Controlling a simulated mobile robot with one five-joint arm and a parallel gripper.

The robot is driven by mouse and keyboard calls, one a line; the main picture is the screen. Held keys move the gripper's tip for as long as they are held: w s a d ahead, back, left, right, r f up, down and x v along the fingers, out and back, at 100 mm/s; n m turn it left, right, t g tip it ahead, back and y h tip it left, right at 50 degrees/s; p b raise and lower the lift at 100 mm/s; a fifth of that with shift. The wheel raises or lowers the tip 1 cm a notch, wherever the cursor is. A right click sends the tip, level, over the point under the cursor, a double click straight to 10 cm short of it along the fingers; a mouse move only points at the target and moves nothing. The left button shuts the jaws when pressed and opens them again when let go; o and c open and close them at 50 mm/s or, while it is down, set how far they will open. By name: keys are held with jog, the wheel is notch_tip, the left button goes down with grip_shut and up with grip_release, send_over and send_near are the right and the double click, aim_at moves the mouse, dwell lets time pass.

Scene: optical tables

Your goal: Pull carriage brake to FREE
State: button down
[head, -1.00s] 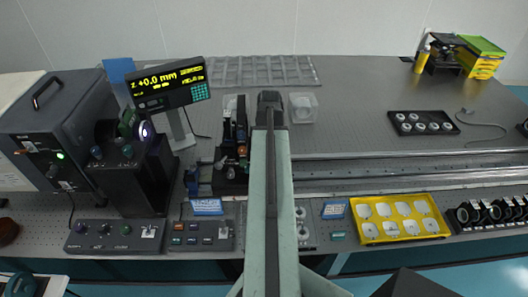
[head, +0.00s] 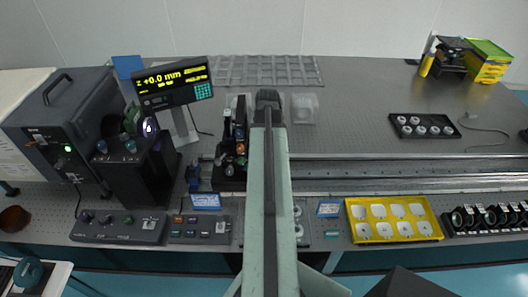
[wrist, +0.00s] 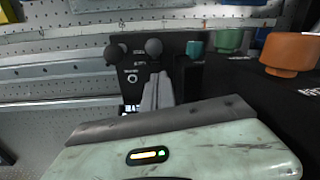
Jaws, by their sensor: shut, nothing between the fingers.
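The carriage (head: 232,160) is a dark block with coloured knobs, standing at the left end of the long rail, just left of my arm. My gripper (wrist: 158,78) is shut and empty in the wrist view, its grey fingers pointing at the carriage's black panel. Two dark round knobs, a left one (wrist: 117,53) and a right one (wrist: 153,47), stand just above the fingertips; contact cannot be told. Orange (wrist: 291,53), green (wrist: 229,40) and teal (wrist: 195,47) knobs sit to the right. Small panel labels are unreadable, so I cannot tell which part is the brake or its setting.
The rail (head: 400,170) runs right from the carriage. A display (head: 172,83) reading +0.0 mm and a grey instrument box (head: 55,125) stand left. A yellow tray (head: 440,232) and a black tray (head: 424,137) lie right. The tabletop behind the rail is mostly clear.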

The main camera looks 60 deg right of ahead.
notch_tip(320, 180, up, 8)
jog(key=p, duration=0.7)
jog(key=shift+s+d+p, duration=0.15)
jog(key=shift+p, duration=0.2)
jog(key=shift+f, duration=0.15)
jog(key=shift+s, duration=0.1)
